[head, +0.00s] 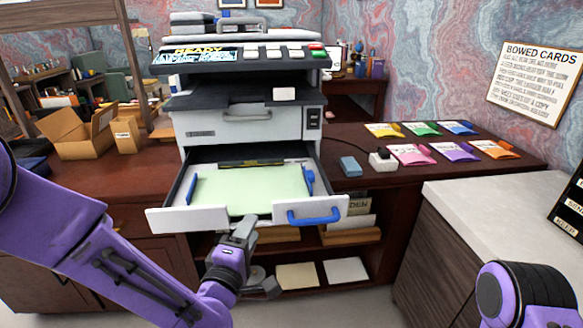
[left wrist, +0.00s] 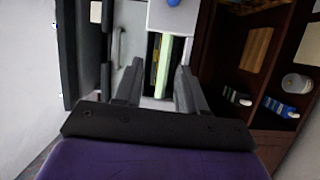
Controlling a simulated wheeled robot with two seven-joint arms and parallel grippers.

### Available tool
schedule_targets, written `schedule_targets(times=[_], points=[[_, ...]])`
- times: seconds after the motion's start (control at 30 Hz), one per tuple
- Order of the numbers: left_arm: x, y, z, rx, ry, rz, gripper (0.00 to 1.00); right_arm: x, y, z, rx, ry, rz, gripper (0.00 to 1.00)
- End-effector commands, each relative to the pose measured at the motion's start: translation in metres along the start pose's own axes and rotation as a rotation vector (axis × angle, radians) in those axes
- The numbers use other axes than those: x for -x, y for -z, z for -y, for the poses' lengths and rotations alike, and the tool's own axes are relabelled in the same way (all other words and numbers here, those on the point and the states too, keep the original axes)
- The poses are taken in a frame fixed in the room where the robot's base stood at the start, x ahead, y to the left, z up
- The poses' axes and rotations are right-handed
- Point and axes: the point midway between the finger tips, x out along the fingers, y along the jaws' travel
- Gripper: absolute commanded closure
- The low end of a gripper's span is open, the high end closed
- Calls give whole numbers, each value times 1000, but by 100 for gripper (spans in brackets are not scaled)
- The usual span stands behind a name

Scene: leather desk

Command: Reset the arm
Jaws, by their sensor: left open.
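My left gripper (head: 257,258) is in front of and below the printer's pulled-out paper drawer (head: 180,219). Its jaws are apart, and I see nothing between the fingers in the head view. In the left wrist view the two dark fingers (left wrist: 157,88) stand apart, with part of the drawer and a pale green strip beyond them. My left arm reaches in from the left, below the drawer. A purple and black part of my right arm shows at the lower right; its gripper is out of view.
The printer (head: 250,122) stands on a dark wood desk. Its drawer holds pale green paper (head: 245,190) and has a blue handle (head: 313,215). Colourful packets (head: 410,154) and a small blue box (head: 351,166) lie to the right. A pale counter (head: 500,205) stands at right. Open shelves are below.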

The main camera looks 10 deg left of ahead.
Motion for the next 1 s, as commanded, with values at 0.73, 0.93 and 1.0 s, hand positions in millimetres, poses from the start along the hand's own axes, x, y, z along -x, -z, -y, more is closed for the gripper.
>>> schedule_targets(times=[0.73,0.93,1.0], points=[[283,108,332,-971,1307,390,59,32,13,-3,0,0,0,53],[300,107,338,-965,1338,414,59,31,13,-3,0,0,0,53],[299,107,338,-964,1337,413,59,31,13,-3,0,0,0,53]])
